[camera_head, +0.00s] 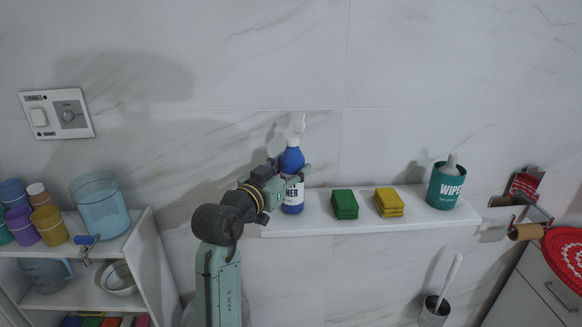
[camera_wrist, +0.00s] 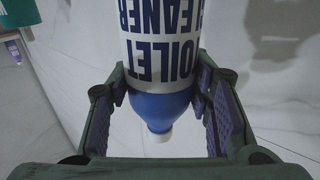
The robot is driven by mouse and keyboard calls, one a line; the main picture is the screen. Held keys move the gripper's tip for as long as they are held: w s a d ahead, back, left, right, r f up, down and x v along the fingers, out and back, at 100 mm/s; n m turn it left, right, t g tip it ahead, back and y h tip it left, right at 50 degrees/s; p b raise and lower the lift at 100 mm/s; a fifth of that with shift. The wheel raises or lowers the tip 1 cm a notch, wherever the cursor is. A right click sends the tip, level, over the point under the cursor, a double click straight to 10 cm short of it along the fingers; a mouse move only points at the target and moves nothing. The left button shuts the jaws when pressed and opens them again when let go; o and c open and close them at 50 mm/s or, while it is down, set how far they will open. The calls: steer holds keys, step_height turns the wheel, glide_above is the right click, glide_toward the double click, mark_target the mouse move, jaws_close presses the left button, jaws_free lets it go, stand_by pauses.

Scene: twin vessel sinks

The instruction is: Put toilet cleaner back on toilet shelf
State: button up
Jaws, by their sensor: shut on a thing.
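The toilet cleaner (camera_head: 292,162) is a blue spray bottle with a white spray head and a white label. It is upright at the left end of the white wall shelf (camera_head: 330,227). I cannot tell whether its base touches the shelf. My gripper (camera_head: 289,178) is shut on the bottle at its middle. In the wrist view the bottle (camera_wrist: 165,80) is between the two fingers of my gripper (camera_wrist: 163,97), with the label reading "TOILET CLEANER" upside down.
A green sponge stack (camera_head: 344,204), a yellow sponge stack (camera_head: 389,202) and a teal wipes tub (camera_head: 446,186) stand along the shelf to the right. A white shelf unit (camera_head: 143,262) with cups is at left. A toilet brush (camera_head: 436,309) stands below.

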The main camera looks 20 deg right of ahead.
steer(key=shift+f, duration=0.15)
steer(key=o, duration=1.4)
